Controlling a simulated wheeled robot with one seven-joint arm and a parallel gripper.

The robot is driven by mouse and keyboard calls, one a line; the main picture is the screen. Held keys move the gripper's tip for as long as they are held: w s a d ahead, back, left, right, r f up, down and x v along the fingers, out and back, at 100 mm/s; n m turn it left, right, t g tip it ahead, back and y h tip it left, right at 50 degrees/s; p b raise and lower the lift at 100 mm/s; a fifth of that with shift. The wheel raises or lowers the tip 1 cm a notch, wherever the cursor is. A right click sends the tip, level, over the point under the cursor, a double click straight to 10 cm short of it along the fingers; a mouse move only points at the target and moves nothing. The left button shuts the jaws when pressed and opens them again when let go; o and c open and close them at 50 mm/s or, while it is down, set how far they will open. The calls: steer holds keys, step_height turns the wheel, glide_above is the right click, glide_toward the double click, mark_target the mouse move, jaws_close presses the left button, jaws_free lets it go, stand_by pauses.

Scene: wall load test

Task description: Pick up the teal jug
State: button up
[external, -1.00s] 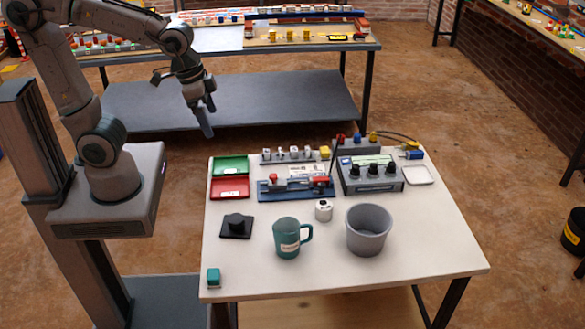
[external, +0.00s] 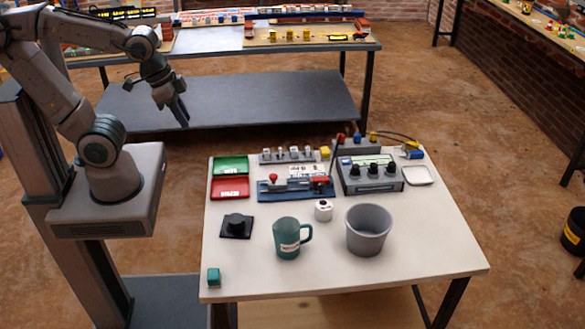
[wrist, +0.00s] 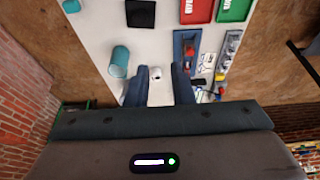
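In the wrist view the jug (wrist: 120,57) shows above and left of my fingers. My gripper (wrist: 158,72) has its two fingers apart with nothing held between them; a small white object appears beyond the gap. In the external view my gripper (external: 183,112) is up in the air behind and left of the table, well away from the jug, its fingers too small to tell apart.
A grey bucket (external: 368,231) stands right of the jug, and a small white cylinder (external: 323,210) is between and behind them. A black block (external: 237,225) is left, a teal cube (external: 214,277) front left. Red and green trays (external: 230,187), a blue fixture and a grey control box (external: 370,174) lie behind.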

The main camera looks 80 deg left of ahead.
steer(key=shift+w, duration=0.1)
steer(key=w+d+f+n+g+h+b, duration=0.25)
steer(key=w+f+n, duration=0.2)
steer(key=w, duration=0.45)
steer(key=n+g+h+b, duration=0.2)
steer(key=n+h+b, duration=0.5)
steer(key=n+h, duration=0.5)
glide_toward(295, 237)
steer(key=w+a+f+y, duration=0.1)
steer(key=w+a, duration=0.4)
steer(key=shift+n, duration=0.55)
steer(key=x, duration=0.3)
steer(key=p+x, duration=0.1)
steer(key=x, duration=0.4)
steer(key=shift+s+d+f, duration=0.25)
steer(key=shift+s+f, duration=0.05)
steer(key=p+x, duration=0.2)
steer(key=x, duration=0.3)
steer(key=shift+w, duration=0.15)
jaws_close()
